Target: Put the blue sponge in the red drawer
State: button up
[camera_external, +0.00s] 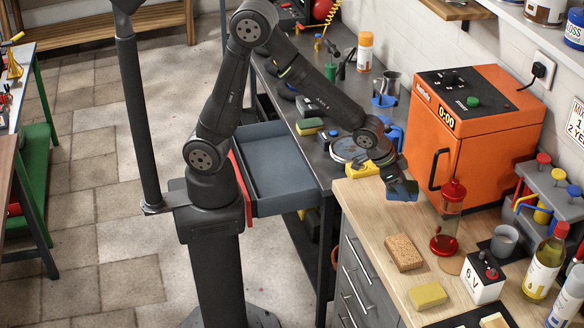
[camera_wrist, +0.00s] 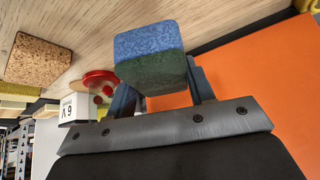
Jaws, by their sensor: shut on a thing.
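My gripper (camera_external: 392,178) is shut on the blue sponge (camera_external: 403,191) above the left edge of the wooden worktop, left of the orange oven. In the wrist view the sponge (camera_wrist: 148,50) sits between the fingers of my gripper (camera_wrist: 158,90); it has a blue layer and a dark green layer. The red drawer (camera_external: 241,190) stands pulled open under the dark bench, left of my gripper. Its grey inside (camera_external: 285,170) looks empty where it shows. Part of its red front is hidden behind my arm.
The orange oven (camera_external: 470,130) stands close right of my gripper. A brown sponge (camera_external: 403,252) and a yellow sponge (camera_external: 428,296) lie on the wooden worktop (camera_external: 365,210). A green and yellow sponge (camera_external: 309,126) and a round metal thing (camera_external: 347,150) lie on the dark bench near the drawer.

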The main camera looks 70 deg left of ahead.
aim_at(401, 206)
jog(key=shift+w+a+f, duration=0.35)
jog(key=shift+w+f, duration=0.05)
jog(key=shift+w, duration=0.1)
jog(key=shift+f, duration=2)
jog(key=shift+f, duration=0.1)
jog(key=o, duration=0.9)
jog(key=shift+o, duration=0.2)
jog(key=shift+r, duration=0.3)
jog(key=v, duration=1.1)
jog(key=o, duration=0.6)
jog(key=shift+s+a+r, duration=0.1)
jog(key=shift+s+r, duration=0.1)
jog(key=shift+r, duration=0.05)
